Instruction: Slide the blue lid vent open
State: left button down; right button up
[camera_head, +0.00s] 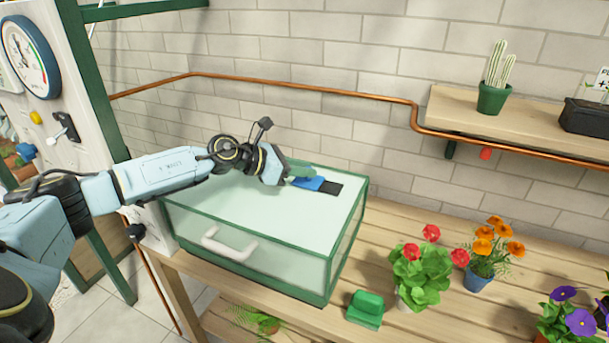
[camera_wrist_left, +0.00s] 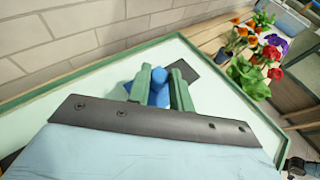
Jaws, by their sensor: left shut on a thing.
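The blue lid vent (camera_head: 309,183) lies on the pale lid of a green-framed glass case (camera_head: 262,198). A dark slot (camera_head: 334,188) shows on the lid just to the right of the vent. My left gripper (camera_head: 300,172) reaches over the lid from the left, its green fingers down at the vent. In the left wrist view the blue vent's raised part (camera_wrist_left: 159,87) sits between the two green fingers, which are shut on it. Part of the vent is hidden by the fingers. My right gripper is not in view.
The case stands on a slatted wooden table (camera_head: 440,225) and has a white front handle (camera_head: 229,246). A green block (camera_head: 365,309), a red-flowered plant (camera_head: 419,276) and other potted flowers stand to the right. A copper pipe (camera_head: 300,87) and a shelf (camera_head: 520,125) are on the wall behind.

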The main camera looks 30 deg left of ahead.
pick_arm(q)
jog(key=shift+a, duration=0.2)
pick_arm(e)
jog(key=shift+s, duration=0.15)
pick_arm(q)
jog(key=c, duration=1.4)
grip_release()
jog(key=shift+o, duration=0.7)
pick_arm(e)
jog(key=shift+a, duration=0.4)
pick_arm(q)
jog(key=b+v, duration=0.2)
jog(key=v, duration=0.5)
jog(key=shift+s+a, duration=0.25)
jog(key=shift+s, duration=0.1)
jog(key=b+v, duration=0.1)
jog(key=v, duration=0.2)
jog(key=shift+b, duration=0.3)
jog(key=shift+b+v, duration=0.55)
jog(key=shift+v, duration=0.25)
jog(key=shift+s+a+r, duration=0.25)
jog(key=shift+s+r, duration=0.05)
jog(key=shift+r, duration=0.1)
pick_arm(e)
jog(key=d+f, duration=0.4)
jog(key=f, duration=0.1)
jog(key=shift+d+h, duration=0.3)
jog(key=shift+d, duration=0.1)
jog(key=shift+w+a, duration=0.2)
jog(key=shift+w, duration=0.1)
